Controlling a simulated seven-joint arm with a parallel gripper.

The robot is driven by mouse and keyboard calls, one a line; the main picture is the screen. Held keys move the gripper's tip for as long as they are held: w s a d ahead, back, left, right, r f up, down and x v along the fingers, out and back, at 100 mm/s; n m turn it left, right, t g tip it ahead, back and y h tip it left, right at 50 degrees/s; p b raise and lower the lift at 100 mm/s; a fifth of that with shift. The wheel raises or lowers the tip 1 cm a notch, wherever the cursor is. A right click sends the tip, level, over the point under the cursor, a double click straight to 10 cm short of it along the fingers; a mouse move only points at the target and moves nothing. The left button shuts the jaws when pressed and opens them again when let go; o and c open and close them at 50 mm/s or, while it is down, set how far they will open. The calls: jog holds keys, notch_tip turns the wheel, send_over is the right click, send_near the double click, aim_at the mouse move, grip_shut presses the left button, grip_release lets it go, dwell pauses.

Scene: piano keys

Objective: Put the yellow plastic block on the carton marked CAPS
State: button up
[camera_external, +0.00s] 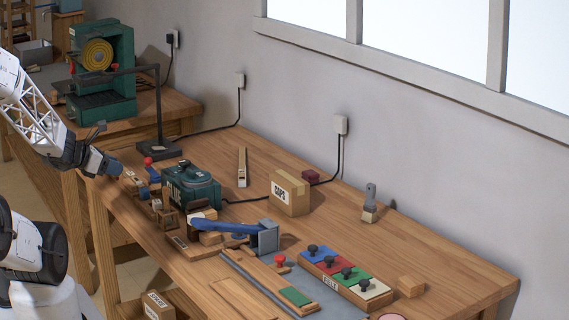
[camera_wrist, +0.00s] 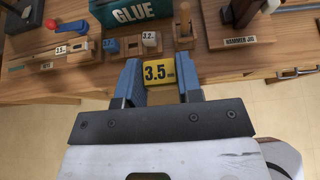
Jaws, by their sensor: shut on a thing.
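The yellow plastic block (camera_wrist: 158,75), marked 3.5, sits between the two blue fingers of my gripper (camera_wrist: 158,88) in the wrist view, and the gripper is shut on it. In the external view my gripper (camera_external: 121,172) is at the bench's left edge, left of the green glue box; I cannot make out the block there. The carton marked CAPS (camera_external: 290,193) stands upright on the bench near the wall, well to the right of my gripper. Its top looks bare. The carton is not in the wrist view.
The green glue box (camera_external: 190,187) stands between my gripper and the carton. A black lamp stand (camera_external: 158,110) rises behind. A blue-handled tool (camera_external: 228,228) lies in front of the carton. Small blocks (camera_wrist: 110,45) line the bench edge. A wooden piece (camera_external: 242,168) lies left of the carton.

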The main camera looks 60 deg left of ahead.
notch_tip(320, 180, up, 4)
jog(key=shift+f, duration=0.2)
jog(key=w+d+r+m+h, duration=0.1)
jog(key=w+d, duration=0.1)
jog(key=w, duration=0.8)
jog(key=w+d+r+m+h, duration=0.1)
jog(key=w+m+h, duration=0.1)
jog(key=w, duration=0.7)
jog(key=w+d+f+m+g+h, duration=0.1)
jog(key=w+d+f+h, duration=0.1)
jog(key=w+d, duration=1)
jog(key=f, duration=0.1)
jog(key=w+a+f, duration=0.1)
jog(key=f, duration=0.1)
jog(key=w+f, duration=0.1)
jog(key=f, duration=0.1)
jog(key=shift+a, duration=0.35)
jog(key=shift+w, duration=0.1)
send_over(287, 178)
jog(key=shift+a+f, duration=0.1)
jog(key=shift+f, duration=0.6)
